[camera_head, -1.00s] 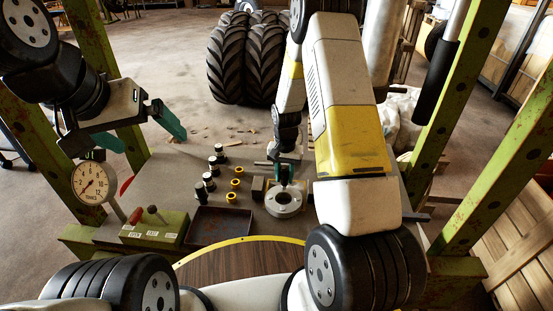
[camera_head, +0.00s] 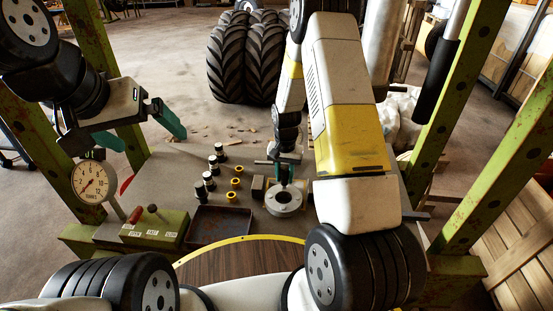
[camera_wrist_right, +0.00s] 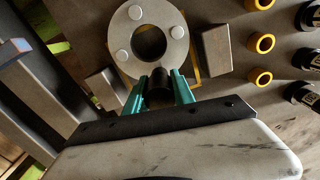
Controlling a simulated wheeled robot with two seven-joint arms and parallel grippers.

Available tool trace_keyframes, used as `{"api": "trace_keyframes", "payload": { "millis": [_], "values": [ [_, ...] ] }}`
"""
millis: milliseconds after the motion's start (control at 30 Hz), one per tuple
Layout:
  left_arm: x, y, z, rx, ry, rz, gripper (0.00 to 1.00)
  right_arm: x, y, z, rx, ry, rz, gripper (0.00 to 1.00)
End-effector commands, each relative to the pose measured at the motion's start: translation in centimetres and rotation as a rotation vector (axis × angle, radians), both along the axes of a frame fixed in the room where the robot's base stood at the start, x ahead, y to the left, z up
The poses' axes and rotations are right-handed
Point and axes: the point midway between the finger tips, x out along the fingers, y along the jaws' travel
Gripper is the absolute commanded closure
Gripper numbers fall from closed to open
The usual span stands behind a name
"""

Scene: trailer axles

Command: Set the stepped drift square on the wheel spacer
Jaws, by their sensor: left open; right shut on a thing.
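The wheel spacer (camera_head: 284,201) is a light grey ring with a central hole and round pads on its face, lying on the bench. It also shows in the right wrist view (camera_wrist_right: 175,47). My right gripper (camera_head: 284,181) is over the spacer, its green fingers shut on the stepped drift (camera_wrist_right: 160,90), a dark cylinder. In the wrist view the drift's end is near the rim of the spacer's hole; I cannot tell whether they touch. My left gripper (camera_head: 141,130) is open and empty, far left above the bench.
Several yellow rings (camera_head: 236,183) and black cylinders (camera_head: 209,184) stand left of the spacer. A dark block (camera_head: 258,185) is close beside it. A dark tray (camera_head: 220,225), a green control box (camera_head: 155,228) and a dial gauge (camera_head: 91,182) are further left. Green posts flank the bench.

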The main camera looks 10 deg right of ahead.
Motion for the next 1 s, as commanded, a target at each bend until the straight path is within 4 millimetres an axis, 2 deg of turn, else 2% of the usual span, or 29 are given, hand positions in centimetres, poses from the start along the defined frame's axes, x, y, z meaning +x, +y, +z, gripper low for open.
{"api": "trace_keyframes", "payload": {
  "millis": [267,300,400,433,767,867,1000],
  "values": [
    [0.0,0.0,0.0,0.0,0.0,0.0,0.0,0.0,0.0,-0.2,0.0,-0.001,0.0,1.0],
    [0.0,0.0,0.0,0.0,0.0,0.0,0.0,0.0,0.0,-0.2,0.0,-0.001,0.0,0.66],
    [0.0,0.0,0.0,0.0,0.0,0.0,0.0,0.0,0.0,-0.2,0.0,-0.001,0.0,0.47],
    [0.0,0.0,0.0,0.0,0.0,0.0,0.0,0.0,0.0,-0.2,0.0,-0.001,0.0,0.45],
    [0.0,0.0,0.0,0.0,0.0,0.0,0.0,0.0,0.0,0.1,0.0,0.0,0.0,0.45],
    [0.0,0.0,0.0,0.0,0.0,0.0,0.0,0.1,0.0,1.2,0.0,-0.002,0.0,0.45],
    [0.0,0.0,0.0,0.0,0.0,0.0,0.0,0.1,0.0,3.7,0.0,-0.004,-0.001,0.45]
  ]
}}
